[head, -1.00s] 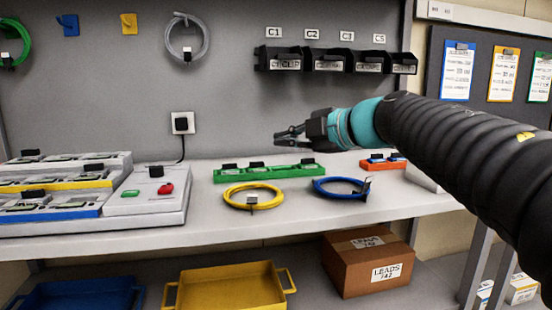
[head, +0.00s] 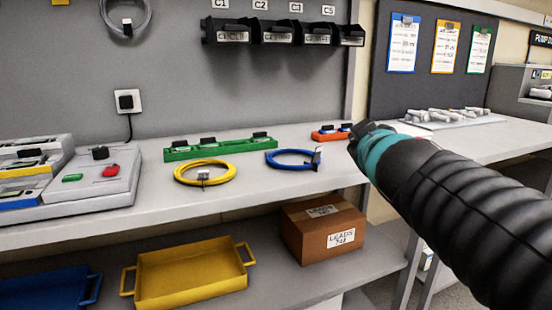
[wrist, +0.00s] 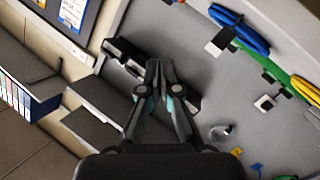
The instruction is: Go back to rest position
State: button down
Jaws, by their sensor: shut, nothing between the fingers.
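My gripper (wrist: 160,68) is shut and empty in the wrist view, its two dark fingers meeting at the tips. In the head view the arm reaches in from the right, and the dark wrist end of my gripper (head: 362,133) points away, so the fingers are hidden there. It is in the air near the right part of the bench (head: 225,206), clear of the things on it.
On the bench are a yellow coil (head: 205,173), a blue coil (head: 292,158), a green rack (head: 220,147) and an orange rack (head: 332,132). Black bins (head: 283,33) hang on the wall. A yellow tray (head: 190,274) and a carton (head: 322,230) sit below.

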jog(key=s+d+f+m+g+h, duration=0.1)
jog(key=s+d+f+m+g, duration=0.15)
jog(key=s+f, duration=0.35)
jog(key=s+d+f+m+g+h, duration=0.1)
jog(key=s+d+f+m+g, duration=0.15)
jog(key=f, duration=0.55)
jog(key=s+a+f+g+y, duration=0.1)
jog(key=s+a+f+g, duration=0.1)
jog(key=s+f, duration=0.4)
jog(key=s+a+f+m+g+y, duration=0.1)
jog(key=s+a+f+g, duration=0.1)
jog(key=s+f+g, duration=0.2)
jog(key=s+f, duration=0.3)
jog(key=f, duration=0.1)
jog(key=shift+s+a+m+y, duration=0.3)
